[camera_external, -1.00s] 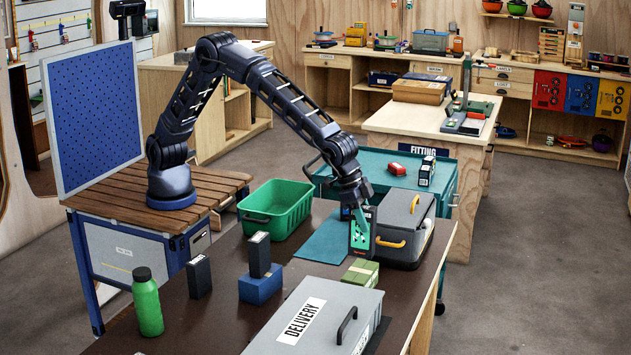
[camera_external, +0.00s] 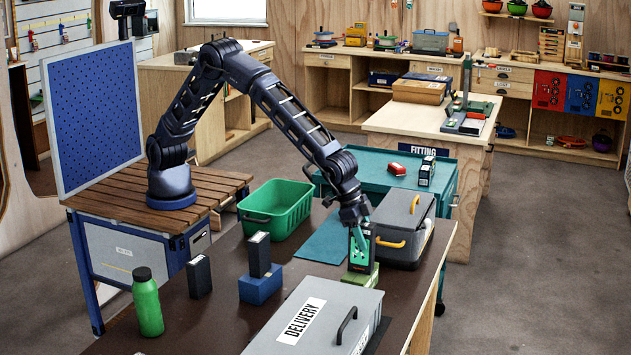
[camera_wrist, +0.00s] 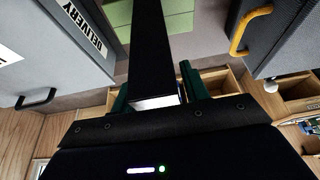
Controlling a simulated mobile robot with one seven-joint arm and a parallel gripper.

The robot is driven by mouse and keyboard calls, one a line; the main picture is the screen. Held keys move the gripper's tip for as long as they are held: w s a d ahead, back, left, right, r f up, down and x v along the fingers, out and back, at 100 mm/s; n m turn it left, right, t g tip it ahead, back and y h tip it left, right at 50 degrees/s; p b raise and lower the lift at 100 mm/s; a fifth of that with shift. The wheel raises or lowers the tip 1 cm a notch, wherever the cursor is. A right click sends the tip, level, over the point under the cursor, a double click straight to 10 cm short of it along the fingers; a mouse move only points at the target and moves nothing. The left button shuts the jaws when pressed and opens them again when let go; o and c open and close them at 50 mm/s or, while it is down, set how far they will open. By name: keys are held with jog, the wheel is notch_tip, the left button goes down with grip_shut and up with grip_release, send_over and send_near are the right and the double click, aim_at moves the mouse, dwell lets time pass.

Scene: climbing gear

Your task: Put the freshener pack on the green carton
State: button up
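My gripper (camera_external: 359,245) has teal fingers and is shut on a dark, upright box, which I take to be the freshener pack (camera_wrist: 150,50). In the wrist view the pack is long and black with a pale end, between the green fingers. The green carton (camera_external: 374,276) lies on the brown bench directly below my gripper, behind the grey delivery box. It also shows at the top of the wrist view (camera_wrist: 178,22), partly hidden by the pack. The pack's lower end is at or just above the carton's top; I cannot tell whether they touch.
A grey delivery box (camera_external: 335,300) stands in front of the carton. A grey case with a yellow handle (camera_external: 405,215) stands close behind it. A green tub (camera_external: 275,208), a blue box (camera_external: 260,287) bearing a black box (camera_external: 259,254), another black box (camera_external: 199,277) and a green bottle (camera_external: 147,302) stand left.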

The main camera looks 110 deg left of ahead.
jog(key=shift+o, duration=0.4)
jog(key=v, duration=1.2)
jog(key=s+a+r, duration=0.6)
jog(key=s, duration=0.3)
jog(key=s+a+r, duration=0.5)
jog(key=s+a, duration=0.1)
jog(key=s, duration=0.3)
jog(key=s+a+r, duration=0.6)
jog(key=s, duration=0.3)
jog(key=s+a+f, duration=0.2)
jog(key=s+a, duration=0.1)
jog(key=s, duration=1.2)
jog(key=s+a+f, duration=0.2)
jog(key=s+a, duration=0.2)
jog(key=s, duration=1)
jog(key=shift+s, duration=0.4)
